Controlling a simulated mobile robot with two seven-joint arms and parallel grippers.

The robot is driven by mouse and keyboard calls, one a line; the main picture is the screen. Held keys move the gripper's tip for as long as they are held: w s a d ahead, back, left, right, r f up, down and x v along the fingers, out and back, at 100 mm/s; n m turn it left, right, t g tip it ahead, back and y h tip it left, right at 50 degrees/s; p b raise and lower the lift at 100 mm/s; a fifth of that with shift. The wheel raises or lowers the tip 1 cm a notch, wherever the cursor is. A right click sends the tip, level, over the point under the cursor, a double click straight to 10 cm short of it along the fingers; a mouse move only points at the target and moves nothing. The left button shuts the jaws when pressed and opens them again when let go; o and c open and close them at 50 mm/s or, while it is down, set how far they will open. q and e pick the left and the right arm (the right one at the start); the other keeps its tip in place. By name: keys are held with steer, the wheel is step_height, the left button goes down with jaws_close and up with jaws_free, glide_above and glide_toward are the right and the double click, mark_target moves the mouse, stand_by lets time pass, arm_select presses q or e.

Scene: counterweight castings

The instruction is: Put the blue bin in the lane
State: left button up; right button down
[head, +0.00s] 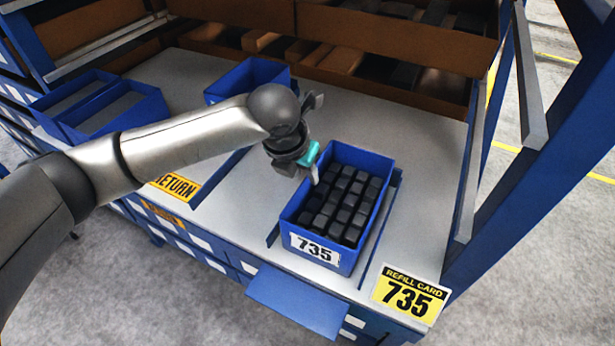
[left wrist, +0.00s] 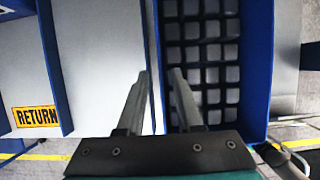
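The blue bin (head: 301,256) with a white 735 label stands upright on the grey shelf and holds several dark block castings. It sits between two low blue rails, in the lane (head: 350,290) beside the yellow refill card 735 (head: 408,296). My left gripper (head: 316,176) is at the bin's left wall, towards its back. In the left wrist view, the bin (left wrist: 258,60) is on the right and the open fingers (left wrist: 159,72) lie on either side of its left wall, with a gap between them. My right gripper is out of view.
A yellow RETURN label (head: 175,186) marks a lane to the left. Another blue bin (head: 222,92) stands at the back, and blue trays (head: 92,125) stand at far left. A blue post (head: 500,190) rises at right; brown bins (head: 400,42) line the back.

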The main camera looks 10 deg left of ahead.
arm_select(q)
steer(key=v, duration=0.7)
stand_by(1.1)
